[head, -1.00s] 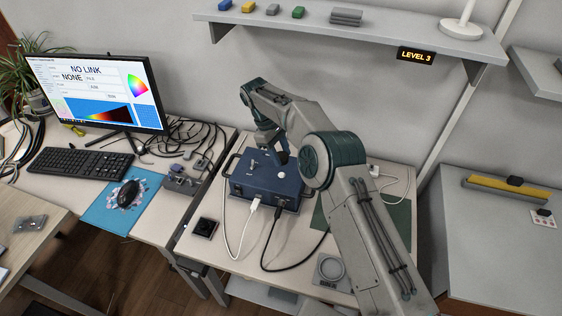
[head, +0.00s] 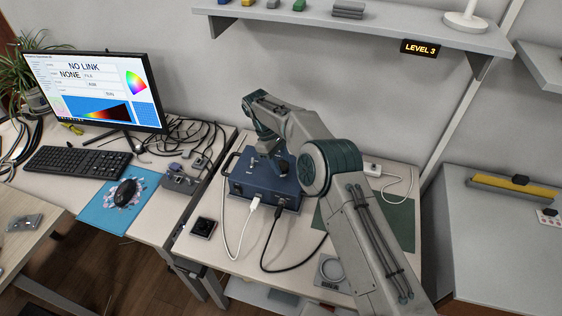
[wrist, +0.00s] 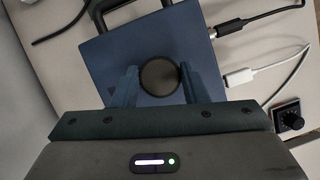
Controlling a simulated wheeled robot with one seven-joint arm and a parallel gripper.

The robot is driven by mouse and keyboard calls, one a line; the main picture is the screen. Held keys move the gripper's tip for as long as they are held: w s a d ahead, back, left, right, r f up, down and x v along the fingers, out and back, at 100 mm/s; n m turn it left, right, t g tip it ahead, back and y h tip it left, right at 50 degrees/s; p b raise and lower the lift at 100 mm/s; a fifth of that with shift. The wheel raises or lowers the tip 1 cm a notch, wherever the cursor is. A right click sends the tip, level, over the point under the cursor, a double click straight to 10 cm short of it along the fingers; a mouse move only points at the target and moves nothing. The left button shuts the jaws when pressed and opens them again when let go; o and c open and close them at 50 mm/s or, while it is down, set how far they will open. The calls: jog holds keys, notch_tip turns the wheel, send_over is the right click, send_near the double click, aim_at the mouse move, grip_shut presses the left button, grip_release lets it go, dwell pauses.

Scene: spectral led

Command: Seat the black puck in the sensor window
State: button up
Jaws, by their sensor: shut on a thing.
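The black puck (wrist: 160,78) is a dark round disc in the wrist view. My gripper (wrist: 160,84) is shut on it, with one blue finger on each side of its rim. The puck is over the top face of the blue instrument box (wrist: 112,58), which also stands on the desk in the head view (head: 238,186). I cannot tell whether the puck touches the box. The sensor window cannot be made out; the puck or gripper may cover it. In the head view my arm hides the puck and most of the gripper (head: 277,165).
A white plug (wrist: 238,77) and a black plug (wrist: 222,28) enter the box's side. A small black knob unit (head: 203,227) and a grey round-topped plate (head: 331,270) lie on the desk. A shelf (head: 350,28) hangs above. The monitor (head: 95,92) reads "NO LINK".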

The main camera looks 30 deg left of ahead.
jog(key=shift+f+b, duration=0.25)
jog(key=shift+b, duration=0.1)
dwell(0.5)
jog(key=shift+f+b, duration=0.3)
jog(key=shift+f, duration=0.25)
jog(key=shift+f, duration=0.15)
dwell(0.9)
jog(key=o, duration=1.1)
